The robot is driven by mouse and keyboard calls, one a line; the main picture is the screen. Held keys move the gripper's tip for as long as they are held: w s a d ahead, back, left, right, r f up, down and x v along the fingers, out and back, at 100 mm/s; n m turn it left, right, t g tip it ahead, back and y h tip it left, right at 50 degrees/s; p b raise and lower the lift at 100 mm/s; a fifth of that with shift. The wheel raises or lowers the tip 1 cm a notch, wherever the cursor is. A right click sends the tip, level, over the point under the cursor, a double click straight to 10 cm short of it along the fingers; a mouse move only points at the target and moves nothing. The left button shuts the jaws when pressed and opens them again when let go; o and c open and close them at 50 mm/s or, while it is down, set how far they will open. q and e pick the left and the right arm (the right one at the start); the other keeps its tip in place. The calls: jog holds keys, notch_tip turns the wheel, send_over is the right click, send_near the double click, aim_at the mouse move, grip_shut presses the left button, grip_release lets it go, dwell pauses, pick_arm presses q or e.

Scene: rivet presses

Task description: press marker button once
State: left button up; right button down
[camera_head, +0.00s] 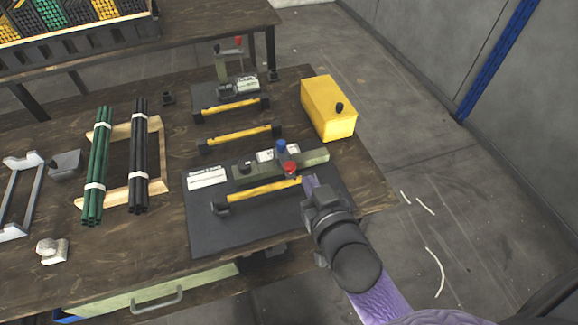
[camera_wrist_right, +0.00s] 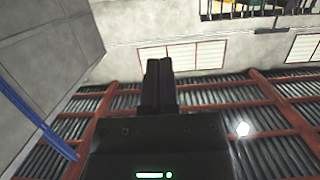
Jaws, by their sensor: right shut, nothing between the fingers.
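A green control bar (camera_head: 312,160) stands on the black mat (camera_head: 200,228) on the bench. It carries a black knob (camera_head: 245,166), a blue button (camera_head: 281,146) and a red button (camera_head: 291,168). I cannot tell from the labels which is the marker button. A yellow bar (camera_head: 262,191) lies in front of it in dark end holders. My right gripper (camera_head: 310,182) is shut and empty, its tips just right of the red button; I cannot tell whether they touch anything. The closed fingers show in the right wrist view (camera_wrist_right: 159,86). My left gripper is out of view.
A yellow box (camera_head: 325,105) with a black knob stands at the back right. Bundles of green rods (camera_head: 98,165) and black rods (camera_head: 139,150) lie on a wooden frame at the left. More yellow bars (camera_head: 240,136) and a small press (camera_head: 240,85) are behind the mat.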

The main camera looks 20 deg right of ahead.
jog(key=b, duration=0.3)
send_over(290, 167)
jog(key=s, duration=0.2)
notch_tip(290, 167, down, 3)
jog(key=f, duration=0.1)
jog(key=f+b, duration=0.1)
jog(key=f, duration=0.1)
jog(key=shift+w+d+f+b, duration=0.1)
jog(key=shift+w+f+b, duration=0.15)
jog(key=shift+b, duration=0.15)
